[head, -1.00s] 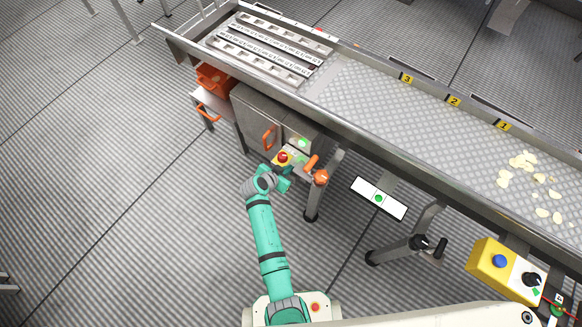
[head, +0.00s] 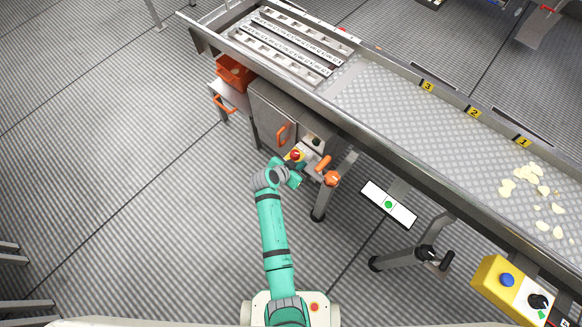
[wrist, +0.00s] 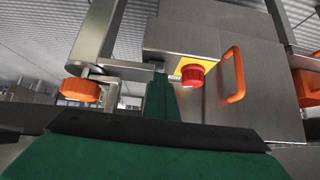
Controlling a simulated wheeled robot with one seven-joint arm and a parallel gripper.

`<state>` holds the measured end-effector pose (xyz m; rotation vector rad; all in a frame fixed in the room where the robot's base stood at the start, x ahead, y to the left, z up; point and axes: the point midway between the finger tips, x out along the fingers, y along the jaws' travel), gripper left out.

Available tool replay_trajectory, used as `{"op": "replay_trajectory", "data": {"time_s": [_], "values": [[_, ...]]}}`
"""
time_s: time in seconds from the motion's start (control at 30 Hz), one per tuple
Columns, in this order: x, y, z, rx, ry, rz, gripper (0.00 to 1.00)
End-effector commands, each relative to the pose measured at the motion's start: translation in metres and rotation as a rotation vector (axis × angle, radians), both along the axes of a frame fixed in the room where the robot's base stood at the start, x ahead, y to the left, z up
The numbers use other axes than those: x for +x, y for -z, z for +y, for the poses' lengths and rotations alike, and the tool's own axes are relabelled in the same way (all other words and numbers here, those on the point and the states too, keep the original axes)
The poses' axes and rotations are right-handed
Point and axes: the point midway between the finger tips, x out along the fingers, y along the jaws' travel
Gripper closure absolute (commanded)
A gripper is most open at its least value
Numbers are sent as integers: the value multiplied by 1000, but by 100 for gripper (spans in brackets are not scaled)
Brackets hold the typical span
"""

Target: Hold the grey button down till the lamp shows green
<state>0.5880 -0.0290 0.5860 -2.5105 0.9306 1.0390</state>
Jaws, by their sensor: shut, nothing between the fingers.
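My gripper (head: 296,179) is shut and empty beside the small control panel under the conveyor. In the wrist view, its green finger (wrist: 160,100) points up at the panel's left edge, next to the red mushroom button (wrist: 192,74) on its yellow plate. The red button also shows in the head view (head: 295,155). A round lamp (head: 316,141) on the box above it looks dark, not green. I cannot make out the grey button; my gripper may hide it. Whether the fingertips touch anything is unclear.
An orange handle (wrist: 234,75) stands right of the red button, and an orange knob (wrist: 82,90) sits to the left. A white bar with a green disc (head: 388,204) and a yellow box with a blue button (head: 507,280) lie to the right.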

Motion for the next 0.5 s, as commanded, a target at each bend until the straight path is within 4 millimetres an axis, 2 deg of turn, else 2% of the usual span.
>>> {"op": "replay_trajectory", "data": {"time_s": [0.07, 0.2, 0.5], "values": [[0, -20, -1, -3, 4, -8, 100], [-18, -40, 18, -2, -4, -6, 100], [-46, -76, 42, -2, -5, -5, 100]]}}
